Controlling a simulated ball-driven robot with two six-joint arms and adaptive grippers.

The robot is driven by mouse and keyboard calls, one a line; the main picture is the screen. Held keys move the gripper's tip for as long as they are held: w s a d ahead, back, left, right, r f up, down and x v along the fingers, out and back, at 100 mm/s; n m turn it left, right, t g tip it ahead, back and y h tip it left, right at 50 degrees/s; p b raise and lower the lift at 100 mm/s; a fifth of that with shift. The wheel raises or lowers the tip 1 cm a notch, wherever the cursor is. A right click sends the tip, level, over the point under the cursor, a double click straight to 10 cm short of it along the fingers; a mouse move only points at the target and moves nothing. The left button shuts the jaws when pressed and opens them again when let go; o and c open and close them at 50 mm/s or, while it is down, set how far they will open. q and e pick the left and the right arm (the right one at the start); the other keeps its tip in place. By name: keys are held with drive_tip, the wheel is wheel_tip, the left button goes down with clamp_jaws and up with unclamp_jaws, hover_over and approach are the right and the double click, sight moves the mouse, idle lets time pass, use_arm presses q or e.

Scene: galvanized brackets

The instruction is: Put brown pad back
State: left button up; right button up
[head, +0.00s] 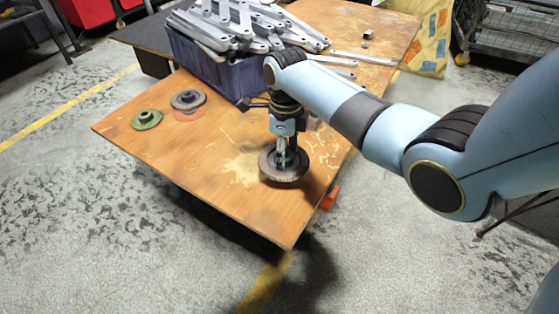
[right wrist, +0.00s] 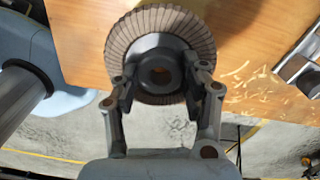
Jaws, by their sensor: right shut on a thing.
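The brown pad (head: 296,174) is a round ribbed disc with a dark hub, low over the near right part of the wooden table (head: 225,180). My right gripper (head: 285,150) points down and is shut on the pad's hub. The right wrist view shows the pad's ribbed rim (right wrist: 192,28) and the two fingers (right wrist: 160,85) on either side of the hub. I cannot tell whether the pad touches the table. My left gripper is not in view.
A green disc (head: 147,121) and a grey disc (head: 188,99) lie at the table's left, beside a flat orange-red round mark (head: 189,115). A dark blue crate (head: 205,77) heaped with galvanized brackets (head: 235,25) stands behind. The table's front left is clear.

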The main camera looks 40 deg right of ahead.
drive_tip(key=shift+w+d+f+b, duration=0.1)
drive_tip(key=shift+w+f+b, duration=0.1)
drive_tip(key=shift+w+f, duration=0.25)
drive_tip(key=shift+w+f+b, duration=0.15)
drive_tip(key=shift+w+f, duration=0.1)
drive_tip(key=shift+w, duration=0.3)
drive_tip(key=shift+f, duration=0.15)
wheel_tip(320, 180, down, 4)
drive_tip(key=shift+r+b, duration=0.15)
drive_tip(key=shift+b, duration=1.05)
drive_tip(key=shift+r, duration=0.15)
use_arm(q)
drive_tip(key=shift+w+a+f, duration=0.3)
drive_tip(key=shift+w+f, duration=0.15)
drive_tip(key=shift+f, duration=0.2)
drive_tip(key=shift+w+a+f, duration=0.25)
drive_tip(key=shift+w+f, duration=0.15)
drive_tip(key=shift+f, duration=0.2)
use_arm(e)
drive_tip(key=o, duration=1.1)
